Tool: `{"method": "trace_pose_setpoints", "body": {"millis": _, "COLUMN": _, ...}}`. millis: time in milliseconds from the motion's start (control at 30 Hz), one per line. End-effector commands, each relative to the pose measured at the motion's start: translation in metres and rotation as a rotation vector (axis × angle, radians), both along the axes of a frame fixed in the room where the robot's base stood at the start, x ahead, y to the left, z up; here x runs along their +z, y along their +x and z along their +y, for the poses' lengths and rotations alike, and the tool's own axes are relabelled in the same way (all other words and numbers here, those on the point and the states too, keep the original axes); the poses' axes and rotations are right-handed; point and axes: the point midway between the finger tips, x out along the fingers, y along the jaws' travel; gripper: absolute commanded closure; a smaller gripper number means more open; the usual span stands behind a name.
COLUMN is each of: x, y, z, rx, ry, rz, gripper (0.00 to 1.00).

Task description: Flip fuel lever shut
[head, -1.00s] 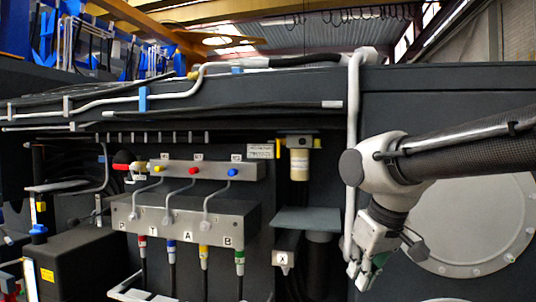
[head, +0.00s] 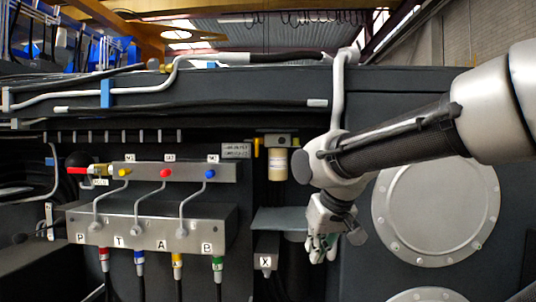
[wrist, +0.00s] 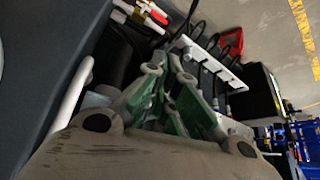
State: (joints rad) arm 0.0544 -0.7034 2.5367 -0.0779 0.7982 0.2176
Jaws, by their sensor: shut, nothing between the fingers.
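A red-handled lever (head: 78,170) sticks out to the left from a brass valve (head: 101,169) at the left end of the manifold. I cannot tell from the labels which is the fuel lever. My gripper (head: 322,257) points down, right of and below the filter, touching neither lever. In the wrist view its green-padded fingers (wrist: 168,85) are together and empty. A red handle with brass fittings (wrist: 157,14) shows at the top there.
The manifold (head: 150,225) carries hoses and yellow, red and blue knobs. A grey shelf (head: 285,218) juts out below the filter, left of my gripper. A vertical pale pipe (head: 338,100) runs behind my wrist. A round bolted cover (head: 437,212) is at right.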

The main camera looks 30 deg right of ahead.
Motion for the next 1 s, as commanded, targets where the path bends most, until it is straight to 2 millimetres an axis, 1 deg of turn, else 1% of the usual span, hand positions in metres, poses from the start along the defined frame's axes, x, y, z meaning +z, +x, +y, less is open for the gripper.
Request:
{"method": "trace_pose_setpoints", "body": {"millis": 33, "x": 0.01, "y": 0.022, "z": -0.016, "rx": -0.11, "ry": 0.014, "rz": -0.075, "gripper": 1.0}}
{"method": "trace_pose_setpoints", "body": {"millis": 67, "x": 0.02, "y": 0.038, "z": -0.028, "rx": -0.188, "ry": 0.029, "rz": -0.139, "gripper": 1.0}}
{"method": "trace_pose_setpoints", "body": {"millis": 100, "x": 0.034, "y": 0.061, "z": -0.043, "rx": -0.293, "ry": 0.06, "rz": -0.237, "gripper": 1.0}}
{"method": "trace_pose_setpoints", "body": {"millis": 167, "x": 0.059, "y": 0.096, "z": -0.067, "rx": -0.435, "ry": 0.132, "rz": -0.399, "gripper": 1.0}}
{"method": "trace_pose_setpoints", "body": {"millis": 200, "x": 0.076, "y": 0.119, "z": -0.081, "rx": -0.515, "ry": 0.199, "rz": -0.508, "gripper": 1.0}}
{"method": "trace_pose_setpoints", "body": {"millis": 267, "x": 0.101, "y": 0.149, "z": -0.097, "rx": -0.602, "ry": 0.323, "rz": -0.659, "gripper": 1.0}}
{"method": "trace_pose_setpoints", "body": {"millis": 300, "x": 0.117, "y": 0.166, "z": -0.106, "rx": -0.642, "ry": 0.42, "rz": -0.747, "gripper": 1.0}}
{"method": "trace_pose_setpoints", "body": {"millis": 367, "x": 0.137, "y": 0.188, "z": -0.113, "rx": -0.676, "ry": 0.577, "rz": -0.849, "gripper": 1.0}}
{"method": "trace_pose_setpoints", "body": {"millis": 400, "x": 0.148, "y": 0.2, "z": -0.117, "rx": -0.688, "ry": 0.683, "rz": -0.897, "gripper": 1.0}}
{"method": "trace_pose_setpoints", "body": {"millis": 500, "x": 0.168, "y": 0.221, "z": -0.119, "rx": -0.689, "ry": 0.929, "rz": -0.958, "gripper": 1.0}}
{"method": "trace_pose_setpoints", "body": {"millis": 533, "x": 0.172, "y": 0.225, "z": -0.118, "rx": -0.685, "ry": 0.994, "rz": -0.963, "gripper": 1.0}}
{"method": "trace_pose_setpoints", "body": {"millis": 600, "x": 0.179, "y": 0.231, "z": -0.117, "rx": -0.676, "ry": 1.115, "rz": -0.962, "gripper": 1.0}}
{"method": "trace_pose_setpoints", "body": {"millis": 700, "x": 0.185, "y": 0.235, "z": -0.115, "rx": -0.667, "ry": 1.222, "rz": -0.952, "gripper": 1.0}}
{"method": "trace_pose_setpoints", "body": {"millis": 800, "x": 0.187, "y": 0.237, "z": -0.113, "rx": -0.663, "ry": 1.261, "rz": -0.945, "gripper": 1.0}}
{"method": "trace_pose_setpoints", "body": {"millis": 1000, "x": 0.188, "y": 0.237, "z": -0.112, "rx": -0.661, "ry": 1.264, "rz": -0.945, "gripper": 1.0}}
